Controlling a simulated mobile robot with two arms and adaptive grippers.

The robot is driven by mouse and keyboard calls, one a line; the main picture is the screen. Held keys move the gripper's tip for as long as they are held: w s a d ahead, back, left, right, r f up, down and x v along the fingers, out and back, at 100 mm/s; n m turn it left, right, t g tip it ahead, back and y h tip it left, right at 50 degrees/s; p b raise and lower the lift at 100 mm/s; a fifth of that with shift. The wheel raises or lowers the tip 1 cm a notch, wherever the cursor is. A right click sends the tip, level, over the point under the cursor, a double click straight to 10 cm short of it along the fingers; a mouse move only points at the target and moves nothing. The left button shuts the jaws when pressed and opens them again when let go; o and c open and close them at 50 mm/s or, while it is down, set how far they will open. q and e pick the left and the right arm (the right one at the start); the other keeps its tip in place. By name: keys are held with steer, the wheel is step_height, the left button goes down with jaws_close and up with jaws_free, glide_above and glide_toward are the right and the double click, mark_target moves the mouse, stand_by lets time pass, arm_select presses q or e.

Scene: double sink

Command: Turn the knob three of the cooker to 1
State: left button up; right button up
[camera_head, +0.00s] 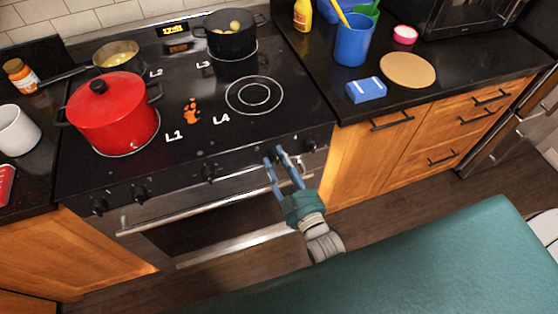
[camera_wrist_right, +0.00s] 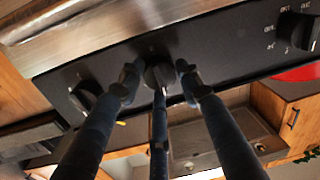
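The black cooker (camera_head: 70,180) has a row of dark knobs along its front panel. My right gripper (camera_head: 275,152), with blue-grey fingers, is at the front panel, near the right end of the row. In the right wrist view, the open fingers (camera_wrist_right: 159,75) stand on either side of a dark knob (camera_wrist_right: 160,73), with small gaps. I cannot tell whether any finger touches it. One neighbouring knob (camera_wrist_right: 85,96) is on the left and another knob (camera_wrist_right: 304,32), with printed marks, is on the right. The gripped-side knob's marks are not readable. My left gripper is out of view.
The oven handle (camera_head: 210,200) runs below the knobs. A red pot (camera_head: 112,112), a small pan (camera_head: 116,54) and a black pot (camera_head: 231,36) stand on the hob. The right counter holds a blue cup (camera_head: 352,40), a blue sponge (camera_head: 366,90) and a round board (camera_head: 408,70).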

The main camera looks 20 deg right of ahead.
steer(key=c, duration=0.5)
steer(key=shift+m, duration=0.4)
steer(key=m, duration=0.5)
steer(key=shift+m, duration=0.3)
steer(key=m, duration=0.5)
steer(key=shift+m+t, duration=0.3)
steer(key=shift+t, duration=0.1)
steer(key=shift+w+d+r, duration=0.1)
steer(key=o, duration=1.1)
steer(key=shift+o, duration=0.2)
